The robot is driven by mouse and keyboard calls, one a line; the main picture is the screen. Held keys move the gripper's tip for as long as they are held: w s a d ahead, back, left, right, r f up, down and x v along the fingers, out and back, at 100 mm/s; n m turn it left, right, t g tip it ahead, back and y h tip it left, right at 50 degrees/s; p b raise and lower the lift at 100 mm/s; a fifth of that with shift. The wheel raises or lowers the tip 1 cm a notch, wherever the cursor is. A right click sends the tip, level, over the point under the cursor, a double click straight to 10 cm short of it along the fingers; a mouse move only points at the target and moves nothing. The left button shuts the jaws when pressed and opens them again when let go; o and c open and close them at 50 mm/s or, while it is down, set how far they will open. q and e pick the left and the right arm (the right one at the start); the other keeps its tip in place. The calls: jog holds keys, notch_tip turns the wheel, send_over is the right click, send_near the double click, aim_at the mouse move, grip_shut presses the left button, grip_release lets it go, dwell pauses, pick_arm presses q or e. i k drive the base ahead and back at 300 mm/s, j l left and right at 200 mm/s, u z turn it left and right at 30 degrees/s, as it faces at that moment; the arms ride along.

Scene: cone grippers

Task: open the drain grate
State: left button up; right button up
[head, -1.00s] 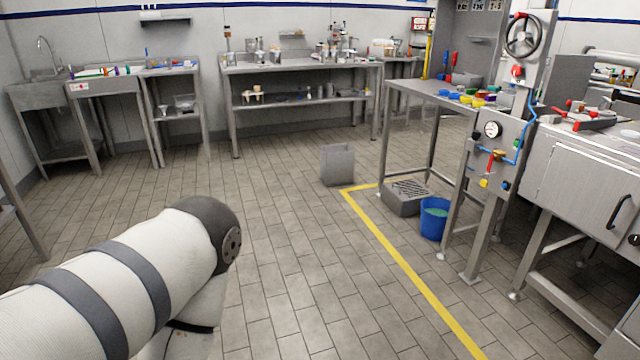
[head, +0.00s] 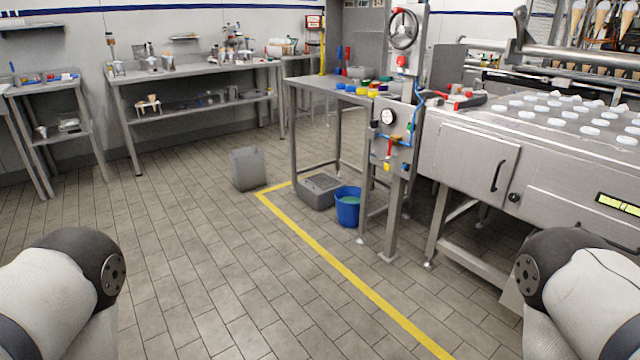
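The drain grate (head: 322,182) is a slotted grey panel on top of a low grey box (head: 316,198) on the floor. It lies under the small steel table, beside a blue bucket, and looks flat in place. It is some way off, ahead of me near the middle of the view. Parts of both my arms show at the lower left and lower right edges, well short of the grate. Neither gripper is in the picture.
A blue bucket (head: 348,207) stands just right of the grate box. A grey bin (head: 248,169) stands to its left. The steel table (head: 300,84) has legs around the grate. A yellow floor line (head: 335,262) runs in front. The tiled floor (head: 210,270) ahead is clear.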

aim_at(319, 183)
jog(key=i+u, duration=0.35)
jog(key=i, duration=1.1)
jog(key=i+z, duration=0.1)
jog(key=i, duration=0.35)
jog(key=i+j+z, duration=0.1)
jog(key=i, duration=0.4)
jog(key=i+j+z, duration=0.1)
jog(key=i, duration=0.35)
jog(key=i+j+z, duration=0.1)
jog(key=i, duration=0.35)
jog(key=i+j+z, duration=0.1)
jog(key=i, duration=0.35)
jog(key=i+j+z, duration=0.95)
jog(key=i+j, duration=0.1)
jog(key=i, duration=0.05)
